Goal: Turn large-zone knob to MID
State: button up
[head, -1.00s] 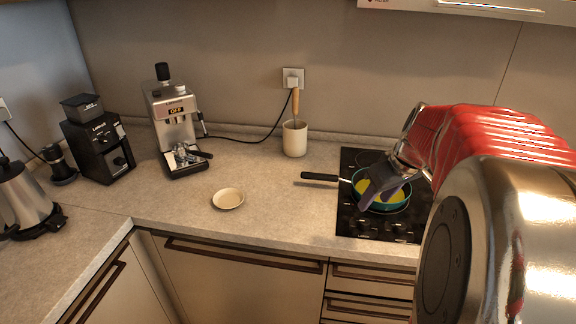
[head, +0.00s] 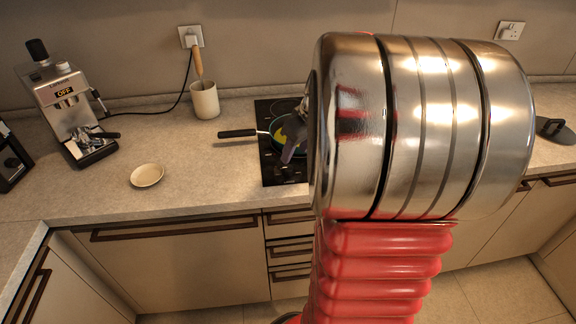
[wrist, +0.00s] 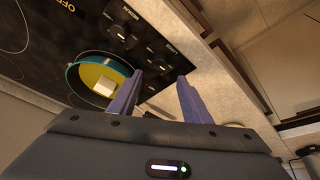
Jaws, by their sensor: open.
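The black cooktop (head: 270,170) is mostly hidden behind my arm in the head view. In the wrist view several black knobs stand along the cooktop's edge, among them one knob (wrist: 117,31) and another knob (wrist: 156,50). In the head view only part of the gripper (head: 292,150) shows beside my arm.
A teal pan (wrist: 78,88) with yellow contents and a whitish block sits on the cooktop close to the left finger. In the head view its dark handle (head: 238,133) points left. A small plate (head: 147,175), a utensil crock (head: 205,100) and a coffee machine (head: 65,105) stand further left.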

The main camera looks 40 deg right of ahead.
aim_at(288, 168)
jog(key=x, duration=0.9)
jog(key=c, duration=1)
